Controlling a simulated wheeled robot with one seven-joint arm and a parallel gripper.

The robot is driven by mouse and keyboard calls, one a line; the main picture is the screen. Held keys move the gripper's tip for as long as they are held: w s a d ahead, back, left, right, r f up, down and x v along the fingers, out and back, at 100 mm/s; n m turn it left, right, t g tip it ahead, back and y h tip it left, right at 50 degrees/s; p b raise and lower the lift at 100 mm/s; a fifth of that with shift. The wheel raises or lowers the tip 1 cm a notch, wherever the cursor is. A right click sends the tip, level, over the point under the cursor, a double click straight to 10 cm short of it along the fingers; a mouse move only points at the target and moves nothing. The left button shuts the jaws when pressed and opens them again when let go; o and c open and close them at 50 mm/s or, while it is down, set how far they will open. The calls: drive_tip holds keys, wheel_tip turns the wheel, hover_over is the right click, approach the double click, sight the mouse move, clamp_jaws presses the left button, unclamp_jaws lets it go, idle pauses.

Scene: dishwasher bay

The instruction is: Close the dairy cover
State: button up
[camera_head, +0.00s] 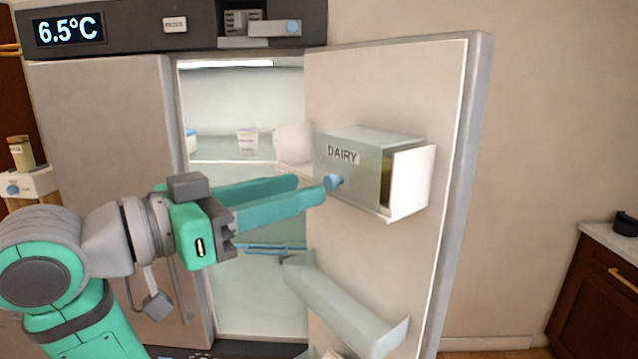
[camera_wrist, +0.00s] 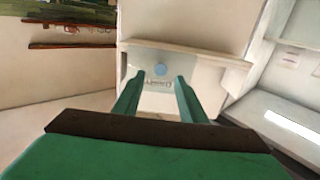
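The dairy cover (camera_head: 357,178) is a pale grey-green panel with a DAIRY label, on the inside of the open fridge door. A gap shows between its right edge and the white bin (camera_head: 412,186) behind it, so it stands partly open. A round blue knob (camera_head: 333,182) is on the cover's front; it also shows in the wrist view (camera_wrist: 160,69). My gripper (camera_head: 312,190) points at the knob. In the wrist view its two green fingers (camera_wrist: 160,77) are apart, with the knob showing between their tips. Whether a finger touches the knob is unclear.
The fridge door (camera_head: 390,85) stands open to the right. A clear door shelf (camera_head: 345,305) lies below the dairy bin. Fridge shelves with a cup (camera_head: 247,140) are behind my gripper. A wooden cabinet (camera_head: 600,290) stands at far right.

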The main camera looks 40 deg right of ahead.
sight(328, 182)
drive_tip(key=shift+d, duration=2.55)
clamp_jaws()
